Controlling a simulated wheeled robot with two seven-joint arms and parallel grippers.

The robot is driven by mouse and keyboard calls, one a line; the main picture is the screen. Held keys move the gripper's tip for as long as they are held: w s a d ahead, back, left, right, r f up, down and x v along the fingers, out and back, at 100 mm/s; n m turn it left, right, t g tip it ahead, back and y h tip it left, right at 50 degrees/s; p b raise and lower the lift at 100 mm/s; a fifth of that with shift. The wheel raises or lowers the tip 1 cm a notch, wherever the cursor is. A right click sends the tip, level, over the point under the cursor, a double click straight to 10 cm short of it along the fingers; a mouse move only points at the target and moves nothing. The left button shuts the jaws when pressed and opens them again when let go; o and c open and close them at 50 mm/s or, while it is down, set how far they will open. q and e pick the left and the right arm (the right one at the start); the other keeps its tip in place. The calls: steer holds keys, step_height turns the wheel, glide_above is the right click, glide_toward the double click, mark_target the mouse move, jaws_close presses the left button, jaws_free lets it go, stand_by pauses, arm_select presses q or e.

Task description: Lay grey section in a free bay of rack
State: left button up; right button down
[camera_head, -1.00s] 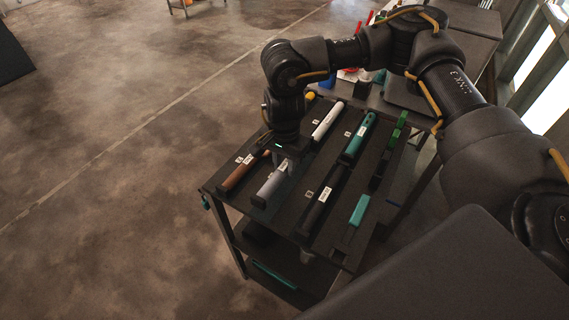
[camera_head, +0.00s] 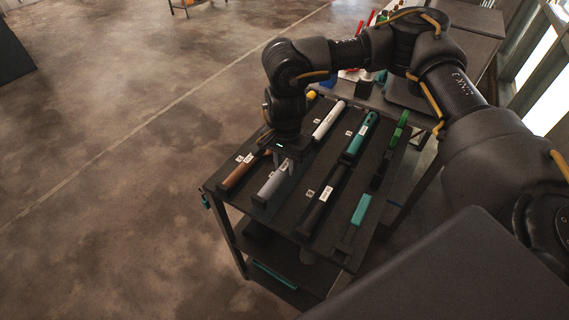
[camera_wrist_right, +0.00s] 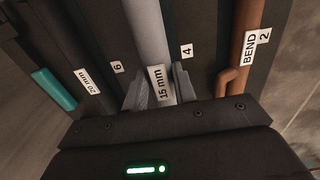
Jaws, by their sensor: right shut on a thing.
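The grey section (camera_head: 271,186) is a smooth light-grey tube with a white "15 mm" label. It lies lengthwise at the front of the dark rack (camera_head: 297,222), between the brown bent piece and a dark section. My right gripper (camera_wrist_right: 157,88) is shut on it, with one finger on each side of the label in the right wrist view. In the head view the right gripper (camera_head: 284,163) points down at the section's far part. I cannot tell whether the section fully touches the bay floor. My left gripper is not in view.
The brown "BEND" piece (camera_head: 237,173), white tube (camera_head: 327,123), teal tube (camera_head: 360,136), dark 20 mm section (camera_head: 323,197), teal block (camera_head: 361,209) and green piece (camera_head: 397,133) lie on the rack. A workbench stands behind. Open floor lies left.

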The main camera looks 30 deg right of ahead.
mark_target(285, 165)
steer(key=shift+f, duration=0.15)
steer(key=shift+f+b, duration=1.65)
steer(key=shift+f, duration=0.1)
steer(key=shift+r, duration=0.1)
steer(key=c, duration=1)
jaws_free()
steer(key=shift+c, duration=0.2)
step_height(285, 165, up, 7)
steer(key=p, duration=0.5)
steer(key=shift+w, duration=0.1)
